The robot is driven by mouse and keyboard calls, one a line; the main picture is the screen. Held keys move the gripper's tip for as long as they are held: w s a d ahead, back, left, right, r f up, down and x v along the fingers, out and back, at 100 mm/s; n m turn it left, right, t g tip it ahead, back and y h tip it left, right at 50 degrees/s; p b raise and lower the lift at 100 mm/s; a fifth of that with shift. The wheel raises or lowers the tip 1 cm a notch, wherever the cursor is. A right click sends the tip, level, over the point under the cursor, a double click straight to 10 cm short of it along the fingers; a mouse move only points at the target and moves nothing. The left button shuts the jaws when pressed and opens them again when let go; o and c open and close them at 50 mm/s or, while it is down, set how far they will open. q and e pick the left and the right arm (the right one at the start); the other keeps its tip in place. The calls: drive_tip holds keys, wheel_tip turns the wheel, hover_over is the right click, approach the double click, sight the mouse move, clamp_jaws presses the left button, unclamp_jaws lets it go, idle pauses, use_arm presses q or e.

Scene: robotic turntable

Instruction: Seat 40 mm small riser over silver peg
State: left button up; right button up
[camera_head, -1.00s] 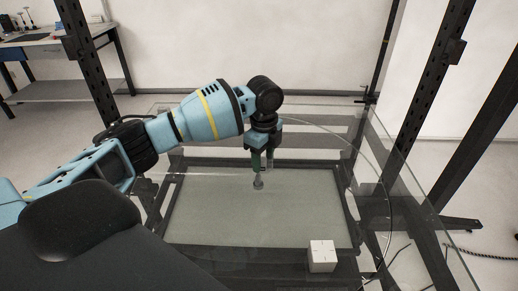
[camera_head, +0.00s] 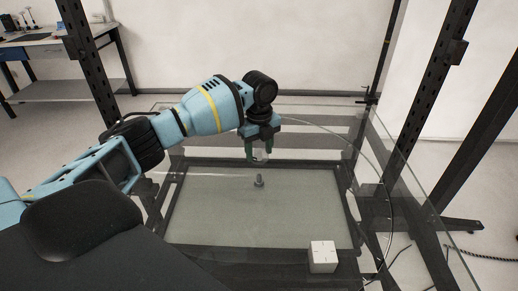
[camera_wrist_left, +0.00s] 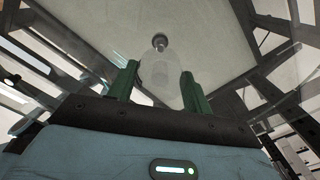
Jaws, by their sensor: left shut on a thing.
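The silver peg (camera_head: 259,180) stands upright near the middle of the glass-topped table's grey panel. My left gripper (camera_head: 258,158) is above the peg and a little behind it in the head view. Its green fingers are shut on a pale, translucent piece, the small riser (camera_head: 262,156). In the left wrist view the riser (camera_wrist_left: 160,80) sits between the two green fingers, and the top of the peg (camera_wrist_left: 160,41) shows just beyond its far end. The riser and peg look apart in the head view. The right gripper is not in view.
A white cube (camera_head: 322,257) with dark marks stands at the table's front right. The grey panel (camera_head: 215,220) around the peg is clear. Dark upright posts (camera_head: 434,110) rise on both sides. A thin cable runs along the right.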

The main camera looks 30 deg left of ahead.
sight(259, 175)
use_arm(q)
drive_tip(key=shift+f+b, duration=0.3)
drive_tip(key=shift+f, duration=1.15)
drive_tip(key=shift+f+b, duration=0.3)
drive_tip(key=shift+f, duration=1.15)
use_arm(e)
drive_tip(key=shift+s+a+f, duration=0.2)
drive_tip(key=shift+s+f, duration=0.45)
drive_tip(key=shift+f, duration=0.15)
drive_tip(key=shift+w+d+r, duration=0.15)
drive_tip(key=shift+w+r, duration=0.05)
use_arm(q)
drive_tip(key=shift+r, duration=0.1)
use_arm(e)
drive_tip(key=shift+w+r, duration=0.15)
use_arm(q)
drive_tip(key=shift+p, duration=0.3)
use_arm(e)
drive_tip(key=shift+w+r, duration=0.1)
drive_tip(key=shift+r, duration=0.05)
use_arm(q)
drive_tip(key=shift+f, duration=0.6)
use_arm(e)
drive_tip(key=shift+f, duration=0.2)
use_arm(q)
drive_tip(key=shift+f+b, duration=0.35)
drive_tip(key=shift+f, duration=0.4)
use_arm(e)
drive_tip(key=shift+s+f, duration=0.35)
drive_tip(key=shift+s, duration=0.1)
